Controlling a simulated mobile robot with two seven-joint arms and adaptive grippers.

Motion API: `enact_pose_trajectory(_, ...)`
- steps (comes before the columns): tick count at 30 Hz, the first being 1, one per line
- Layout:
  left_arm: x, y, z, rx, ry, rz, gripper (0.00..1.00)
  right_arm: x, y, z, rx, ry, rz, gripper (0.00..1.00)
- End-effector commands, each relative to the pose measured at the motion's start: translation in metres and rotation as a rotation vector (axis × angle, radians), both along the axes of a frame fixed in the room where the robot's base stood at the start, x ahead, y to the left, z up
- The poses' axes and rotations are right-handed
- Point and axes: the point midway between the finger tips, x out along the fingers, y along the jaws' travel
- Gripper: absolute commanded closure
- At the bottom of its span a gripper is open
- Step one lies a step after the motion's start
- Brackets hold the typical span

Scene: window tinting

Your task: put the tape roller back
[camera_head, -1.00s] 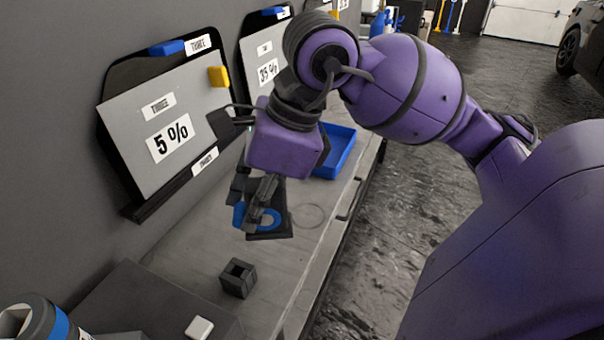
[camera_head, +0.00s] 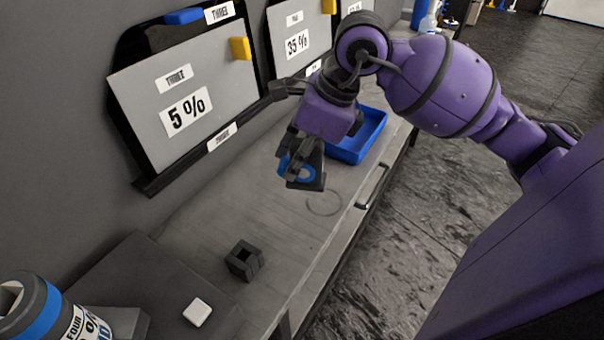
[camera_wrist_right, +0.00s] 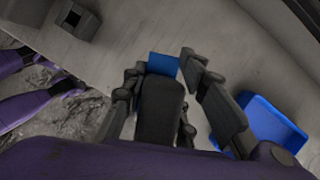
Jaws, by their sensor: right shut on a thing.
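In the right wrist view a dark handle-like body with a blue end (camera_wrist_right: 163,66) sits between the fingers of my right gripper (camera_wrist_right: 165,95). The fingers hide part of it. A small dark square holder with an open top (camera_head: 244,261) stands on the bench, nearer than the gripper and apart from it; it also shows in the wrist view (camera_wrist_right: 76,20). My left gripper is out of view.
A blue tray (camera_head: 372,140) lies on the bench beyond my right gripper. Boards marked 5 % (camera_head: 185,110) and 35 % (camera_head: 300,43) lean on the wall. A white block (camera_head: 197,312) and a bottle (camera_head: 40,308) are at the near left. The bench between holder and gripper is clear.

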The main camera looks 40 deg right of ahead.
Motion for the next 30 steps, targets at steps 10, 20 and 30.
enact_pose_trajectory(10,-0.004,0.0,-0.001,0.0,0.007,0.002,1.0,0.027,-0.027,-0.047,0.003,-0.001,0.0,1.0)
enact_pose_trajectory(20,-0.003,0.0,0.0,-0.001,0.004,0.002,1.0,0.032,-0.034,-0.082,0.004,0.003,0.001,1.0)
enact_pose_trajectory(30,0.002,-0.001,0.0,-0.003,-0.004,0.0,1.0,0.033,-0.034,-0.089,0.001,-0.002,0.002,1.0)
